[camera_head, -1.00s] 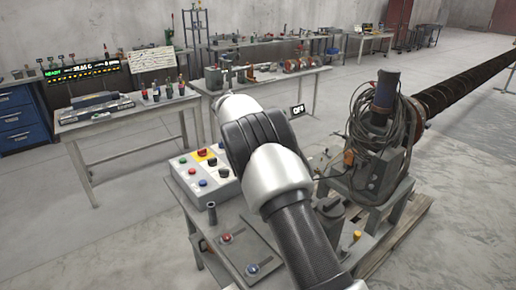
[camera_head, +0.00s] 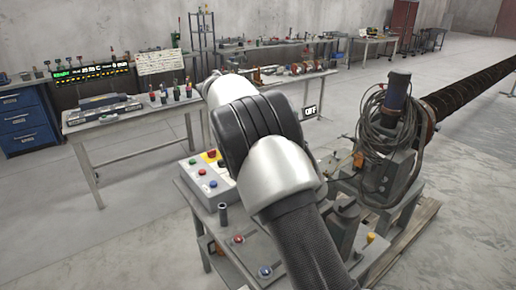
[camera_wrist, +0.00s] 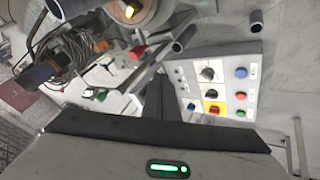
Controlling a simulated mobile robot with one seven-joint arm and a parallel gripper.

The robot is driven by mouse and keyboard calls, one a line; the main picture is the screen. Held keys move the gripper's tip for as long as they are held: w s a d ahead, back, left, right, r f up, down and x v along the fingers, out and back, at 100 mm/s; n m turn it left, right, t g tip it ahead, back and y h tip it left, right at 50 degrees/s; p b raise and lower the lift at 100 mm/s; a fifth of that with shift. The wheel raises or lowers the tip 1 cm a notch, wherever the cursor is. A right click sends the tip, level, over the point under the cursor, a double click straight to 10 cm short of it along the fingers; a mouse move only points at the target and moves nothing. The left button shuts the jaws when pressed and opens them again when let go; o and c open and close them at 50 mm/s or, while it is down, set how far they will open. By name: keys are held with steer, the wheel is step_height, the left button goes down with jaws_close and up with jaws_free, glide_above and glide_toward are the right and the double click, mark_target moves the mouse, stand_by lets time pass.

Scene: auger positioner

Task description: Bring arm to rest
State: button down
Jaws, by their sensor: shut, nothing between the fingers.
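My arm (camera_head: 272,150) rises from the bottom of the head view, bends at a black and silver joint and points away over the work stand. Its end is hidden behind the joint in the head view. In the wrist view, my gripper (camera_wrist: 156,98) shows as dark narrow fingers above its grey body with a green light. It is shut and holds nothing. The button box (camera_head: 205,184) lies beneath and left of the arm; in the wrist view the box (camera_wrist: 247,97) is just right of the fingers, with no contact that I can make out.
The stand (camera_head: 227,240) carries upright posts and buttons. A cable-wrapped motor unit (camera_head: 385,165) and long auger (camera_head: 470,97) are at the right. A work table (camera_head: 85,128) with tools stands back left. Open concrete floor lies left and right.

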steer(key=s+d+r+y, duration=0.1)
steer(key=s+d+r, duration=0.2)
steer(key=s+r, duration=0.35)
steer(key=s+d+r+m+g+y+p, duration=0.1)
steer(key=s+d+r, duration=0.25)
steer(key=s, duration=0.55)
steer(key=s+d+r+y, duration=0.1)
steer(key=s+d+r, duration=0.3)
steer(key=s, duration=0.4)
steer(key=s+f, duration=0.2)
steer(key=s, duration=0.9)
steer(key=s+f+y, duration=0.1)
steer(key=s+f, duration=0.2)
steer(key=s, duration=0.9)
steer(key=shift+d+f+t+y+p, duration=0.15)
steer(key=shift+d+t+y+p, duration=0.15)
steer(key=shift+d+t+p, duration=0.15)
